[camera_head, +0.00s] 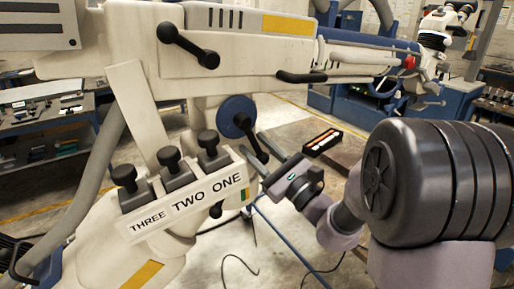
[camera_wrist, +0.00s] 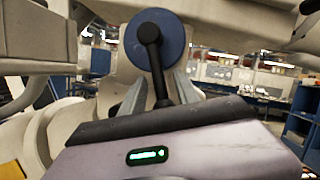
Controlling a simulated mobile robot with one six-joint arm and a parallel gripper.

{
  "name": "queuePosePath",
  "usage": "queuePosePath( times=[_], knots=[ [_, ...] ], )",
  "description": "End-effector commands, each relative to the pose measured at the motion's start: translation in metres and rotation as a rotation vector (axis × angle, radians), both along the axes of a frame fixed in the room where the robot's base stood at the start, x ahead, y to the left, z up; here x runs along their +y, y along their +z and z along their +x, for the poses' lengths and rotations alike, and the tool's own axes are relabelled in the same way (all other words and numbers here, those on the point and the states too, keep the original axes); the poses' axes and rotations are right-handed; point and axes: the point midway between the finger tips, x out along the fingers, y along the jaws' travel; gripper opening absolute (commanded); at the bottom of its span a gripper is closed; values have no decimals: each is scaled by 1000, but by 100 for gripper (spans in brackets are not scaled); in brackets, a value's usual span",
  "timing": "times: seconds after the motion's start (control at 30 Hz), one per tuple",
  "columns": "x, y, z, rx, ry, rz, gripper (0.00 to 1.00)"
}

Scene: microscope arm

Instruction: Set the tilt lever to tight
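A black lever (camera_head: 254,140) with a round hub sits on a blue disc (camera_head: 231,108) on the side of the pale microscope arm; no tight marking is legible, and I take it as the tilt lever. The lever slants down to the right in the head view. In the wrist view the lever (camera_wrist: 155,65) hangs almost straight down from its blue disc (camera_wrist: 172,38). My gripper (camera_wrist: 158,92) is open, with one grey finger on each side of the lever and visible gaps between. The lever's lower end is hidden behind my gripper's body. My gripper (camera_head: 270,172) also shows in the head view.
Black knobs (camera_head: 172,157) stand above a label plate (camera_head: 188,208) reading THREE, TWO, ONE, left of the lever. Another black handle (camera_head: 187,46) and a horizontal black handle (camera_head: 302,77) are above.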

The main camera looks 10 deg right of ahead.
Motion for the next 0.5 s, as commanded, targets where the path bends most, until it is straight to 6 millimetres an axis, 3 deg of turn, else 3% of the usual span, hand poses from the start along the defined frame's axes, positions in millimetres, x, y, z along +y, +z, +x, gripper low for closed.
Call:
queuePosePath(
  times=[0.33,0.5],
  knots=[
    [-2,-2,-4,0,0,-1,37],
    [-18,-14,-30,1,-4,0,37]
  ],
)
